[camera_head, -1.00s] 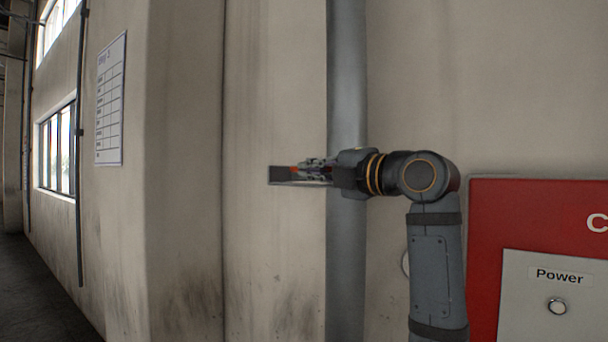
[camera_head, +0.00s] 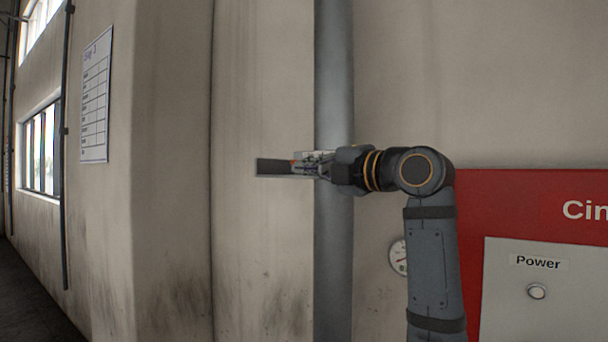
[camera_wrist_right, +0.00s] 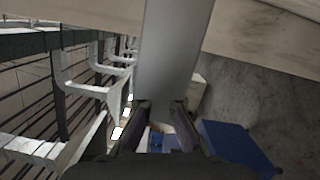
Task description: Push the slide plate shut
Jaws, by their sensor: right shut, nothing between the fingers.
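A dark flat plate (camera_head: 272,166), which looks like the slide plate, sticks out level to the left of the grey vertical pipe (camera_head: 333,80) in the head view. My right gripper (camera_head: 299,163) points left in front of the pipe, its tips overlapping the plate's right part. Whether they touch it cannot be told. It is shut and empty. In the right wrist view my right gripper's fingers (camera_wrist_right: 160,128) show at the bottom. A broad grey band runs up beyond them; I cannot tell whether it is pipe or plate. My left gripper is out of view.
A red cabinet (camera_head: 480,207) with a grey Power panel (camera_head: 520,300) stands at the right. A round gauge (camera_head: 398,257) sits behind my right arm. A wall chart (camera_head: 96,100) hangs at the left. The wrist view shows a blue box (camera_wrist_right: 235,145) and pale brackets (camera_wrist_right: 75,85).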

